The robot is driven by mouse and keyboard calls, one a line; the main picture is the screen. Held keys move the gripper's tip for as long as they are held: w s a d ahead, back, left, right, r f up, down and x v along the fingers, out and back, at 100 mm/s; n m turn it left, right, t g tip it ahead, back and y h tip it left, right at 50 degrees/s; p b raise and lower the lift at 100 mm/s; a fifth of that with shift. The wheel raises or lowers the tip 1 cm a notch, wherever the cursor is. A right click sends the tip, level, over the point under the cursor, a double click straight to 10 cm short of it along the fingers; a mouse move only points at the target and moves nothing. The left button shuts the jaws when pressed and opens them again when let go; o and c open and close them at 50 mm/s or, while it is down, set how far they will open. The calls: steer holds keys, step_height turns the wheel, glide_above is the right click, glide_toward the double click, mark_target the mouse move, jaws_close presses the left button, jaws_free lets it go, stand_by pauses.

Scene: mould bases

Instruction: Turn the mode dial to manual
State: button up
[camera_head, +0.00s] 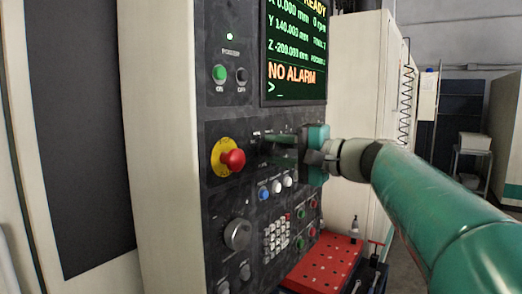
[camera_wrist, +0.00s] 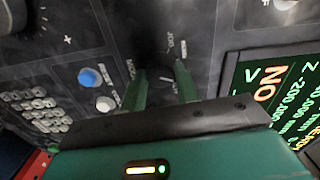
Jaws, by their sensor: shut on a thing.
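The mode dial (camera_wrist: 160,70) is a small dark knob on the black control panel, with white labels around it. In the wrist view it sits between my two green fingertips and is hard to make out against the panel. My gripper (camera_wrist: 160,76) is shut on it. In the head view my gripper (camera_head: 268,146) reaches the panel from the right, and its fingers cover the dial. One label near the dial looks like JOG; the others are too small or slanted to read surely. Which label the dial points to cannot be told.
A red emergency stop (camera_head: 232,160) on a yellow plate is left of my gripper. A blue button (camera_head: 264,193) and white buttons are just below. The screen (camera_head: 296,50) above reads NO ALARM. A grey knob (camera_head: 238,235), keypad (camera_head: 276,238) and red tray (camera_head: 325,262) are lower.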

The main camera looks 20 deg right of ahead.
steer(key=shift+n, duration=0.6)
steer(key=o, duration=1)
steer(key=v, duration=1.3)
steer(key=shift+s+d, duration=0.25)
steer(key=shift+s, duration=0.1)
